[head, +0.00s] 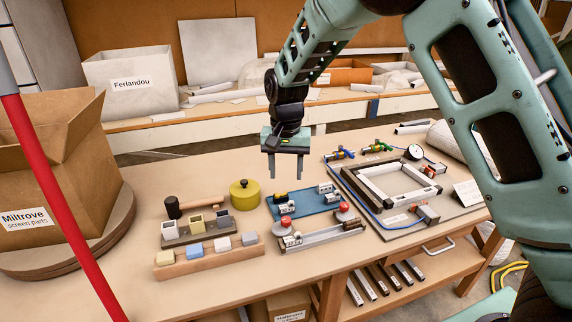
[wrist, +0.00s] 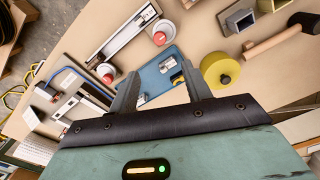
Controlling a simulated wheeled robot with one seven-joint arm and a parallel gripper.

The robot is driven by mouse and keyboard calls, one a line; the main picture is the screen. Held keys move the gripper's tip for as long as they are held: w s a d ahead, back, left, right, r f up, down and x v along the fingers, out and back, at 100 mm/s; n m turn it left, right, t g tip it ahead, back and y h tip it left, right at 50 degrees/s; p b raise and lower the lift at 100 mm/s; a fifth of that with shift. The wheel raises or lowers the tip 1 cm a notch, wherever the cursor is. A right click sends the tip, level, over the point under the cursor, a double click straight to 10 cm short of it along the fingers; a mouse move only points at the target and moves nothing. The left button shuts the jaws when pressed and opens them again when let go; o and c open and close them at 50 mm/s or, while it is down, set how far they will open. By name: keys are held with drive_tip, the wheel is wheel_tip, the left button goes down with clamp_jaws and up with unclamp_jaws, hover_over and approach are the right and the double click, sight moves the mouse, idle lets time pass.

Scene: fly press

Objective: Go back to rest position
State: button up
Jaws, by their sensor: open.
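My gripper (head: 285,165) hangs from my arm above the far side of the bench, fingers pointing down. Its two fingers are apart with nothing between them. In the wrist view my gripper (wrist: 160,90) also shows open, above the blue tray (wrist: 158,75). In the head view the blue tray (head: 305,203) lies below and slightly right of the fingers, with small metal parts and a yellow-black piece on it. The fingers do not appear to touch anything.
A yellow round tin (head: 244,194) stands left of the tray. A metal rail with red knobs (head: 320,236) lies in front. A frame fixture (head: 395,187) is at right. Wooden block holders (head: 208,256) and a cardboard box (head: 48,170) are at left. A red pole (head: 62,205) crosses the left foreground.

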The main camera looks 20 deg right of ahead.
drive_tip(key=shift+r, duration=0.9)
